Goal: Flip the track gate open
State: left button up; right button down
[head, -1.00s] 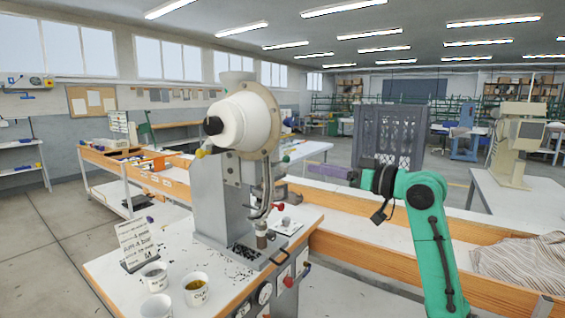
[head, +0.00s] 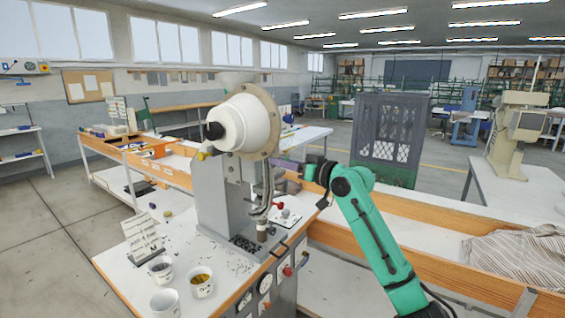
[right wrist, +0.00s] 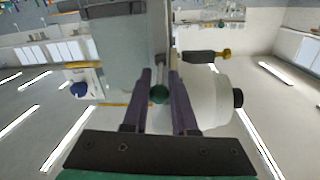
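The eyelet press (head: 215,195) stands on the bench with its large white wheel (head: 243,122) at the top. A small green ball knob (right wrist: 159,95) shows between the fingers of my right gripper in the right wrist view. I cannot tell whether they touch it. My right gripper (right wrist: 161,75) is open, with dark purple fingers on both sides of the knob. In the head view the right gripper (head: 290,179) reaches in from the right, close beside the press column. Its fingertips are partly hidden there. I cannot clearly make out the track gate. My left gripper is out of view.
A red ball knob (head: 279,206) is at the press front. White cups (head: 165,302) and a lettered card (head: 143,237) stand on the left of the press table. Wooden-edged benches run behind. A striped cloth (head: 520,258) lies at the right.

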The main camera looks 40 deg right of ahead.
jog(key=shift+w+r+g+p, duration=0.15)
jog(key=shift+r+g+p, duration=0.5)
jog(key=shift+p, duration=0.95)
jog(key=shift+f, duration=0.45)
jog(key=c, duration=0.8)
grip_release()
jog(key=shift+o, duration=0.2)
